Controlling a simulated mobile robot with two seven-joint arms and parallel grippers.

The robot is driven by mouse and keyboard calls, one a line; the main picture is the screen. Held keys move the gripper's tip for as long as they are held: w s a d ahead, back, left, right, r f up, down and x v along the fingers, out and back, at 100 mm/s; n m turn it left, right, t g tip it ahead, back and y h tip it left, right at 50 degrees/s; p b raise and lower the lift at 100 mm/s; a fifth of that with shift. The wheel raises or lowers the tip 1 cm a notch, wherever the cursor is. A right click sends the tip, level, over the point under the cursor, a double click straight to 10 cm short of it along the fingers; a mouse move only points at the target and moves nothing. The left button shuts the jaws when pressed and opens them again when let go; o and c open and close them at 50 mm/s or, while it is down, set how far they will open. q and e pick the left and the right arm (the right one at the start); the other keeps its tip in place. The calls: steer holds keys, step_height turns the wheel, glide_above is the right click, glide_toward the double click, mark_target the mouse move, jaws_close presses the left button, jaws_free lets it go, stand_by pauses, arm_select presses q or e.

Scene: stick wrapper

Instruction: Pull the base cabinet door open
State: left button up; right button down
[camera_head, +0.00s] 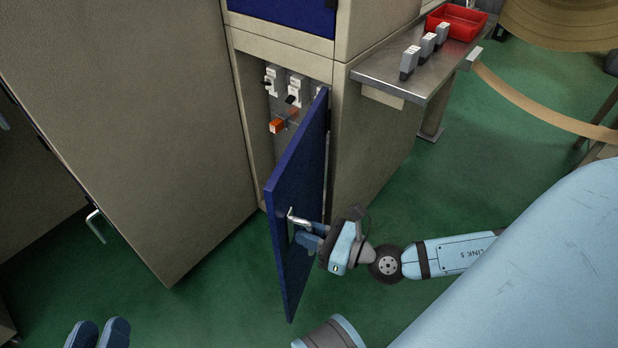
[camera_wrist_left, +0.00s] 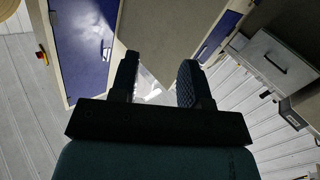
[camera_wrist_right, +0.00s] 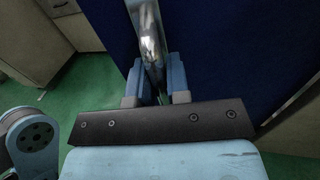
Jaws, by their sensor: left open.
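The base cabinet door (camera_head: 297,195) is a dark blue panel standing swung well out from the cabinet, hinged on its right side. Its silver bar handle (camera_head: 294,217) is on the outer face; it also shows in the right wrist view (camera_wrist_right: 147,35). My right gripper (camera_head: 308,236) is at the handle, with the bar between its close-set fingers (camera_wrist_right: 158,85), and looks shut on it. My left gripper (camera_head: 97,333) is open and empty at the lower left, away from the door; its spread fingers show in the left wrist view (camera_wrist_left: 158,82).
Inside the cabinet are white switches (camera_head: 271,82) and an orange-red part (camera_head: 277,126). A metal shelf (camera_head: 385,75) with grey pieces and a red tray (camera_head: 457,20) is to the right. A tall beige panel (camera_head: 140,120) stands at left. Green floor (camera_head: 215,290) is clear left of the door.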

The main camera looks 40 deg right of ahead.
steer(key=c, duration=1.1)
jaws_free()
steer(key=shift+s, duration=0.1)
arm_select(q)
step_height(320, 180, up, 3)
steer(key=shift+a+r+n+t+p, duration=0.1)
steer(key=shift+n+t+p, duration=0.2)
steer(key=shift+t+p, duration=0.6)
arm_select(e)
steer(key=v, duration=1.3)
steer(key=shift+s+d, duration=0.15)
steer(key=shift+s, duration=0.15)
steer(key=shift+r, duration=0.1)
